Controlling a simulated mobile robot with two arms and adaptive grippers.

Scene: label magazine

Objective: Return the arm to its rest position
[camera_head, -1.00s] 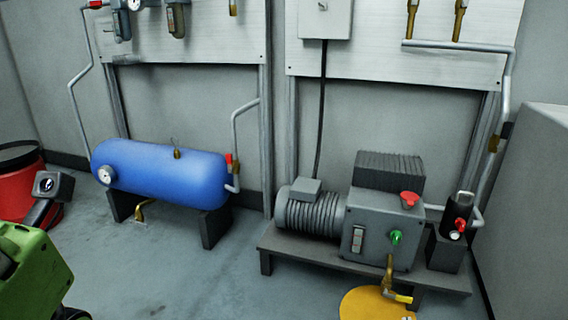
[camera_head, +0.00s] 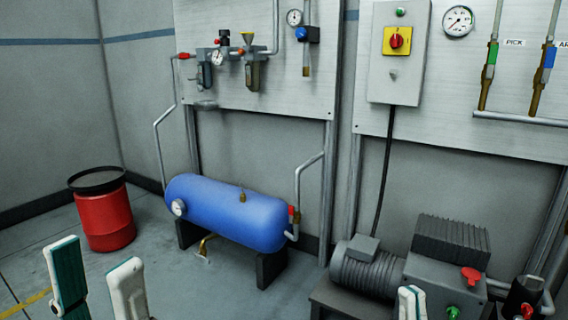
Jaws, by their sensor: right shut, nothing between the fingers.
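My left gripper (camera_head: 94,252) is at the bottom left of the head view. Its two white and teal fingers stand upright and apart, with only floor between them. My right gripper (camera_head: 411,292) shows only as a white fingertip at the bottom edge, in front of the grey pump unit. It is shut and nothing is seen in it. Both arms are below the picture, so their poses are hidden.
A red drum (camera_head: 104,218) stands at left. A blue tank (camera_head: 222,211) stands by the wall, beside a grey motor and pump unit (camera_head: 433,278). Wall panels above carry gauges, pipes and a yellow-backed red switch (camera_head: 397,41). Floor in front of the tank is clear.

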